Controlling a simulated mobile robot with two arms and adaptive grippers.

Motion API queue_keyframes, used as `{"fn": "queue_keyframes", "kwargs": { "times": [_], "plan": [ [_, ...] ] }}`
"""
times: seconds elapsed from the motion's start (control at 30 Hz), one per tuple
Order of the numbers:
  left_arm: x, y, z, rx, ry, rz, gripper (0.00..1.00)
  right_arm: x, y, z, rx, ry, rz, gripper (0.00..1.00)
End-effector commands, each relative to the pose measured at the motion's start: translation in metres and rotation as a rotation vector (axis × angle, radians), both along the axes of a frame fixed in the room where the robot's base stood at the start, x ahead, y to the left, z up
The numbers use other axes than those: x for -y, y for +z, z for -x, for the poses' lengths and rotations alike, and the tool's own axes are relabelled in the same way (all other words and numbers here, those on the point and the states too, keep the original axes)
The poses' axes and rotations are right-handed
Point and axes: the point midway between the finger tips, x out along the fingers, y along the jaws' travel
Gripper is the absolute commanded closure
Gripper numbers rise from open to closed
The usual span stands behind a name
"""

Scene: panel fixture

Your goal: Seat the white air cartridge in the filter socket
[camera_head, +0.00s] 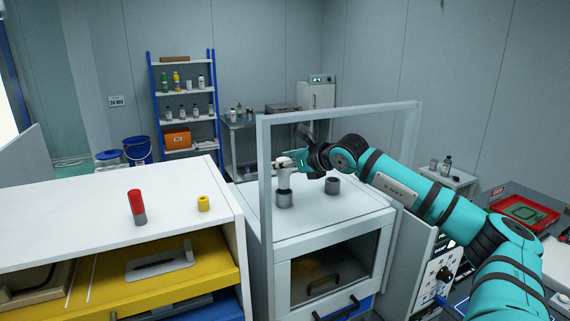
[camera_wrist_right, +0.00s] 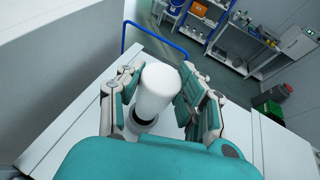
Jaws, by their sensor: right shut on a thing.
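The white air cartridge (camera_head: 284,180) stands upright over a grey cylindrical socket (camera_head: 284,200) on the white cabinet top. Its lower end meets the socket's top; I cannot tell how deep it sits. My right gripper (camera_head: 287,163) is shut on the cartridge's upper part. In the right wrist view the cartridge (camera_wrist_right: 157,88) is between the fingers of the right gripper (camera_wrist_right: 158,92), with a dark ring (camera_wrist_right: 142,122) at its lower end. A second grey socket (camera_head: 332,185) stands to the right, with a dark open top. My left gripper is out of view.
A grey frame (camera_head: 265,170) rises around the cabinet top, and my right arm reaches in from the right.

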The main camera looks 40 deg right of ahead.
Motion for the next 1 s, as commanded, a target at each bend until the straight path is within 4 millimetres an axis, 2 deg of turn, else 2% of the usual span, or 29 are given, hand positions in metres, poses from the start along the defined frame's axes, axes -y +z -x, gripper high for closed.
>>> {"fn": "queue_keyframes", "kwargs": {
  "times": [1.0],
  "plan": [
    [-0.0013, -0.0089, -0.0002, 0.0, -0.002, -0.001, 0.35, -0.0002, -0.0019, 0.0004, 0.002, 0.0, 0.0, 1.0]
  ]
}}
